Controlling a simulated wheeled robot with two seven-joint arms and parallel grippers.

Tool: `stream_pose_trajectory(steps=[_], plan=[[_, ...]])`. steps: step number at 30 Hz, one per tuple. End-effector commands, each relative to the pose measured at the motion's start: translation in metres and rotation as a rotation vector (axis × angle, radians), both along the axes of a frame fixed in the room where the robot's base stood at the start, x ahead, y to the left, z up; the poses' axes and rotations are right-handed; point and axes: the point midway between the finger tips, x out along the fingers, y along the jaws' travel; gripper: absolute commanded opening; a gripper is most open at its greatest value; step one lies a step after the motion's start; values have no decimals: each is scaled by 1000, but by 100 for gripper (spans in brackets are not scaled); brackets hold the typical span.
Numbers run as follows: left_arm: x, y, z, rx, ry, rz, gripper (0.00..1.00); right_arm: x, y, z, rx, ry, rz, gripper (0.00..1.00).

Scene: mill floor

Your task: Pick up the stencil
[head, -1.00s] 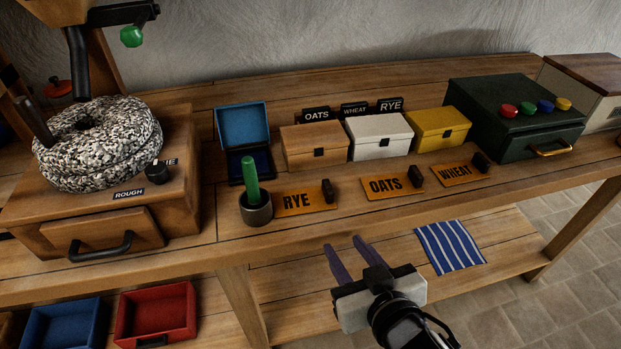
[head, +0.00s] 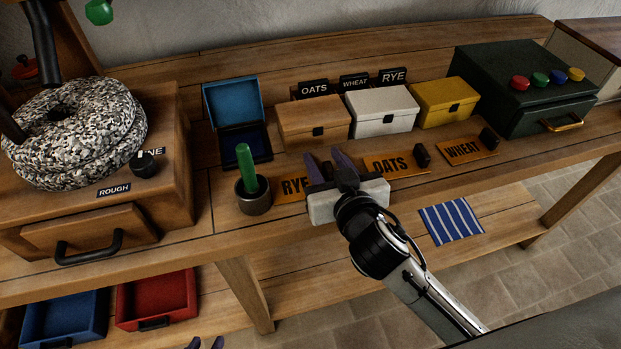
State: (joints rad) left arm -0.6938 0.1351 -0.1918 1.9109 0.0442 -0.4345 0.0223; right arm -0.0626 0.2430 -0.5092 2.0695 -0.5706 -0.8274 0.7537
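Three orange stencil plates lie in a row on the bench: the RYE stencil (head: 292,187), the OATS stencil (head: 392,166) and the WHEAT stencil (head: 465,151). The OATS and WHEAT plates each show a black handle at the right end. My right gripper (head: 328,158) is over the right end of the RYE stencil, its two purple fingers apart. The gripper hides that end, and contact with its handle cannot be made out.
A grey pot with a green-handled tool (head: 254,205) stands left of the RYE stencil. Behind are an open blue box (head: 233,100), a brown box (head: 311,112), a white box (head: 380,103) and a yellow box (head: 446,96). The stone mill (head: 75,135) stands left.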

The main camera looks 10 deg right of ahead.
Motion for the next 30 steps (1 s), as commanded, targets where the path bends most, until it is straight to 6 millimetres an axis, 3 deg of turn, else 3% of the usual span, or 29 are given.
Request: stream_pose_trajectory(steps=[10, 15, 17, 26, 30], plan=[[8, 1, 3, 1, -13, 2, 31, 9, 0, -3, 1, 0, 1, 35], [8, 1, 3, 1, -12, 2, 31, 9, 0, -3, 1, 1, 1, 7], [7, 1, 3, 2, -11, 2, 31, 9, 0, -3, 1, 1, 1, 0], [4, 1, 1, 2, -4, 2, 31, 9, 1, -1, 2, -3, 0, 0], [3, 1, 3, 3, -1, 1, 31, 10, 1, 11, 5, -6, 1, 0]])
